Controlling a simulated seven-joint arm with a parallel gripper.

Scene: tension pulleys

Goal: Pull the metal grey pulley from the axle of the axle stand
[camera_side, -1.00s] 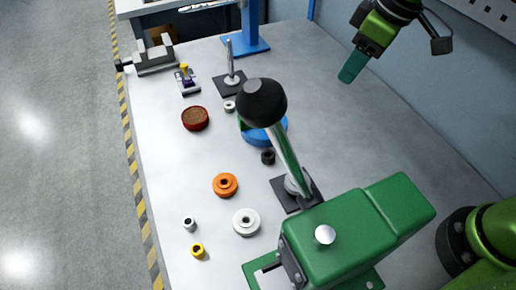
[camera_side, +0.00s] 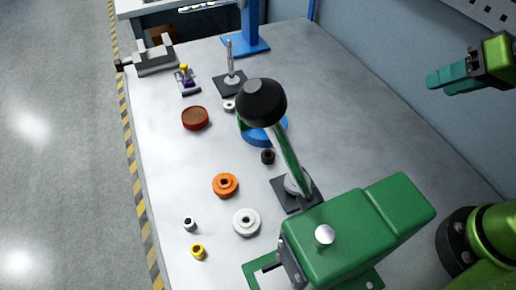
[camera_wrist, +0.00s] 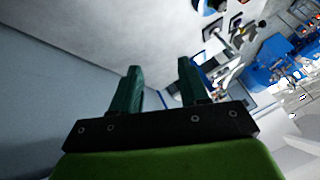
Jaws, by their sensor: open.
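A metal grey pulley (camera_side: 294,187) sits low over a black square base (camera_side: 285,203) in the side view. The green press lever hides part of it, and its axle cannot be made out. Another stand with a thin upright axle (camera_side: 230,55) on a black square base (camera_side: 222,91) stands farther back. My gripper (camera_side: 437,84) is at the right of the side view, raised and well away from both stands. Its teal fingers are apart with nothing between them, as the wrist view also shows (camera_wrist: 160,68).
A green press (camera_side: 345,235) with a black-knobbed lever stands at the front right. Orange (camera_side: 225,191) and white (camera_side: 246,228) pulleys, small bushings, a red-brown bowl (camera_side: 194,123) and a blue round part (camera_side: 262,139) lie around. The table's right side is clear.

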